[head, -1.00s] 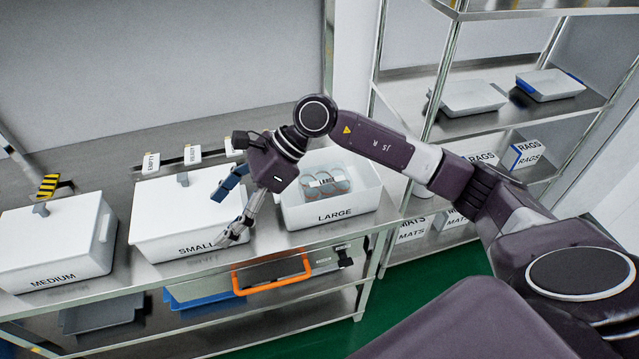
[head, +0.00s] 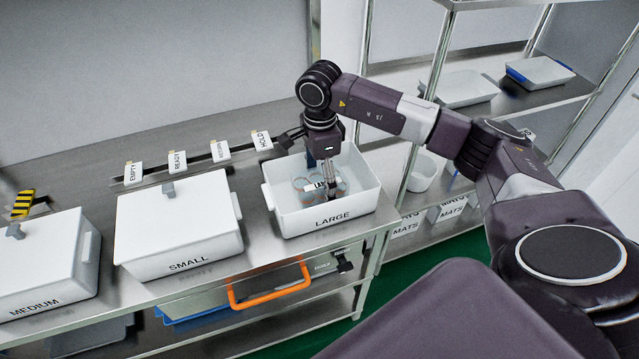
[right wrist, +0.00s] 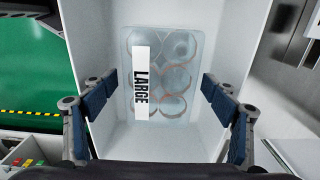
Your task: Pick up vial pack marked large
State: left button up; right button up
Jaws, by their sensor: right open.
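The vial pack marked LARGE (right wrist: 172,75) is a clear tray with several round wells and a white label. It lies on the floor of the open white bin marked LARGE (head: 345,212). In the head view the pack (head: 305,185) is partly hidden by my right gripper (head: 328,190), which points down into the bin over it. In the right wrist view my right gripper (right wrist: 160,95) is open, with one finger on each side of the pack. The fingers look apart from it and hold nothing. My left gripper is not in view.
Lidded white bins marked SMALL (head: 185,240) and MEDIUM (head: 45,265) stand to the left on the steel bench. A rail with several tags (head: 195,155) runs behind them. An orange handle (head: 270,290) shows below the bench. A shelf rack (head: 480,120) stands at the right.

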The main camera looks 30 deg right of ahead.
jog(key=shift+f, duration=1.15)
jog(key=c, duration=1.4)
jog(key=shift+r, duration=0.1)
jog(key=shift+c, duration=0.2)
